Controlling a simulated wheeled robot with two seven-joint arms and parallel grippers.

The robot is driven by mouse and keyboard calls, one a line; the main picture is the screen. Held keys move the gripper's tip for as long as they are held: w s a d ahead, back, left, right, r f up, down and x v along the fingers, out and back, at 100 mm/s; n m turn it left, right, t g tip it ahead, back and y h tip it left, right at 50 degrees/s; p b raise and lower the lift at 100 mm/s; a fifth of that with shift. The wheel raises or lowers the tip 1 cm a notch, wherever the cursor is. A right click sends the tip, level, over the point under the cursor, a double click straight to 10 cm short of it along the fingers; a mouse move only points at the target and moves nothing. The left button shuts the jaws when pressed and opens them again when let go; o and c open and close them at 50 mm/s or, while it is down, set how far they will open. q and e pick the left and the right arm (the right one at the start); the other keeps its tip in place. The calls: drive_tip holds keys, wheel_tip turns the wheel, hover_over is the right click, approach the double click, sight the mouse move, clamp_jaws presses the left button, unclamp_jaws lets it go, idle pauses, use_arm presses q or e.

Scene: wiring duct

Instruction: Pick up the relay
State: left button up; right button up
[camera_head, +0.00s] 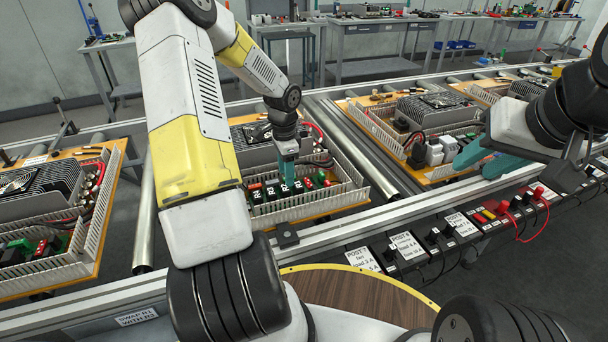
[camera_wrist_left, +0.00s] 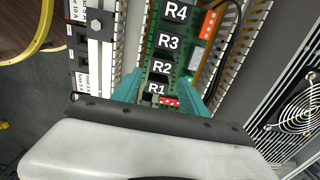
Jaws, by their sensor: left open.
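A row of black relays (camera_head: 270,193) sits on a green board inside the middle panel. In the left wrist view their white labels read R4 (camera_wrist_left: 176,12), R3 (camera_wrist_left: 167,41), R2 (camera_wrist_left: 162,68) and R1 (camera_wrist_left: 156,89). My left gripper (camera_head: 287,172) points down over this row, with teal fingers. In the left wrist view its open fingers (camera_wrist_left: 163,92) stand on either side of R1, whose lower part is hidden by the gripper body. Whether the fingers touch R1 I cannot tell. My right gripper (camera_head: 490,162) hangs at the right, by another panel; its opening is unclear.
Slotted grey duct (camera_head: 318,205) walls the middle panel. A red-orange block (camera_wrist_left: 208,25) and dark cables lie close to the relays. A fan unit (camera_wrist_left: 298,115) stands right of them in the wrist view. Similar panels (camera_head: 60,265) sit left and right on the roller conveyor.

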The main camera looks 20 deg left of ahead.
sight(285, 187)
use_arm(q)
drive_tip(key=f, duration=0.7)
drive_tip(key=shift+a, duration=0.3)
drive_tip(key=c, duration=1)
drive_tip(key=shift+r, duration=0.1)
wheel_tip(285, 187, up, 10)
drive_tip(key=shift+r, duration=0.1)
drive_tip(key=shift+r, duration=1.85)
